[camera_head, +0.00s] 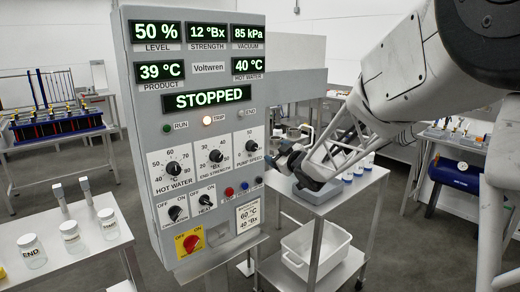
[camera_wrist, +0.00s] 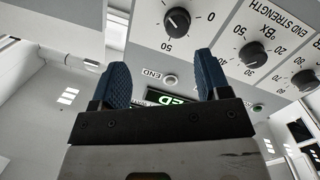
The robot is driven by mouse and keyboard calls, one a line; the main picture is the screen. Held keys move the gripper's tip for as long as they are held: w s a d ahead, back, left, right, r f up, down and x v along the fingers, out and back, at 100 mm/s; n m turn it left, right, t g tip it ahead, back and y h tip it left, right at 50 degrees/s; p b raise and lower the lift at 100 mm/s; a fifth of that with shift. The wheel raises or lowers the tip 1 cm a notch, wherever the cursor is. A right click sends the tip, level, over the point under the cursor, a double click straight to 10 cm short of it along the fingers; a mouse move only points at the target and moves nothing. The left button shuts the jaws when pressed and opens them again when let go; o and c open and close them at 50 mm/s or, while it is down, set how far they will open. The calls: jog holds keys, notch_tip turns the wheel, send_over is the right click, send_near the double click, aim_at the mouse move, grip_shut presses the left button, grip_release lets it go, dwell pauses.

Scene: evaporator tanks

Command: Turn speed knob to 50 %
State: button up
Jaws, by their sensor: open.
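The pump speed knob (camera_head: 250,146) is a black round knob on the right of the grey control panel (camera_head: 145,100). In the wrist view it shows at the top (camera_wrist: 177,21), beyond and between the fingertips, with a scale around it; its exact setting is too small to read. My gripper (camera_head: 283,160) is just right of the panel's knob row in the head view. In the wrist view its two blue fingers (camera_wrist: 162,72) are spread apart and empty, not touching the knob.
The end strength knob (camera_head: 215,156) and hot water knob (camera_head: 173,168) sit left of it. Below are two black switches, small buttons (camera_head: 229,191) and a red rotary switch (camera_head: 190,243) on yellow. A bench with jars (camera_head: 70,235) stands left; a steel cart (camera_head: 345,195) stands right.

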aim_at(255, 148)
jog(key=a+y, duration=0.1)
jog(key=w+a+f+n+y, duration=0.1)
jog(key=a, duration=0.1)
jog(key=shift+w+n+g, duration=0.2)
jog(key=shift+n+g, duration=0.1)
jog(key=shift+g, duration=0.1)
jog(key=shift+w+a, duration=0.1)
jog(key=shift+x, duration=3.75)
jog(key=c, duration=0.9)
